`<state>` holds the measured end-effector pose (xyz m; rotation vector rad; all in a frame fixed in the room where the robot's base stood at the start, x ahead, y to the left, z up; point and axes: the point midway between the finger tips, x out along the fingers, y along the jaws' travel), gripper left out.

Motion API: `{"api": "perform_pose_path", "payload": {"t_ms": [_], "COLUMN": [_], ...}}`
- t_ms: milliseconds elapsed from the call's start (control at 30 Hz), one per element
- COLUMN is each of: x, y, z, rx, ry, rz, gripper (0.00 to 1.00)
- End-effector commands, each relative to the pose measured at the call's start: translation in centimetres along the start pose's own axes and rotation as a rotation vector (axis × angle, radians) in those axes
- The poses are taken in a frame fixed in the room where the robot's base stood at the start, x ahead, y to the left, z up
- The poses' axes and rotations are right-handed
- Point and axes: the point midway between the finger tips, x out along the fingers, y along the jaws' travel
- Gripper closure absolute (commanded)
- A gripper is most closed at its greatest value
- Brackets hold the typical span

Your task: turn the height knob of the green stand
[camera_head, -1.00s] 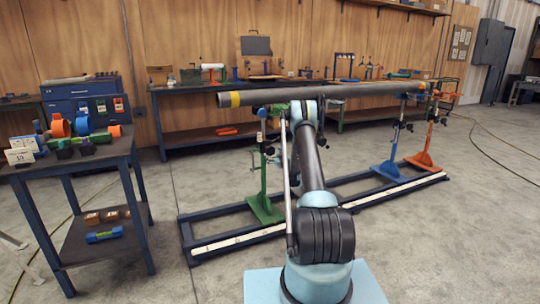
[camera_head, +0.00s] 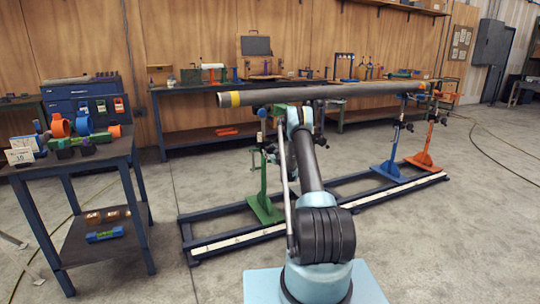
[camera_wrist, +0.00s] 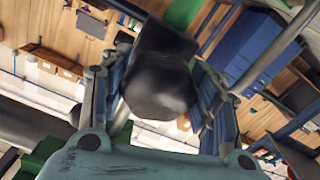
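The green stand (camera_head: 264,207) stands under the near left end of the grey pipe (camera_head: 350,90), its post upright on the blue floor frame. In the wrist view a dark, faceted knob (camera_wrist: 160,85) is between the fingers of my gripper (camera_wrist: 162,95), one finger on each side. The fingers are spread about the knob's width; whether both pads press on it I cannot tell. In the head view my arm hides the gripper, beside the stand's upper post. Green parts of the stand show at the wrist view's edges.
A blue stand (camera_head: 390,168) and an orange stand (camera_head: 425,158) carry the pipe farther right. A dark side table (camera_head: 100,155) with coloured parts is at left. A workbench (camera_head: 200,135) runs along the back wall. The floor on the near right is clear.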

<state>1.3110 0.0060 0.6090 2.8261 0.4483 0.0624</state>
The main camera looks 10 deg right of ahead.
Motion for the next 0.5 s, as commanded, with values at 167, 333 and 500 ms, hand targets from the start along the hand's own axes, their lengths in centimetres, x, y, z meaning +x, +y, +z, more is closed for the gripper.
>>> {"api": "perform_pose_path", "payload": {"t_ms": [167, 333, 500], "x": [0.02, 0.01, 0.01], "y": [-0.04, -0.04, -0.02], "z": [-0.01, 0.0, 0.0], "rx": [-0.002, -0.03, -0.111], "ry": [0.0, 0.0, 0.0], "rz": [-0.001, -0.001, -0.001], "gripper": [0.68, 0.68, 0.68]}}
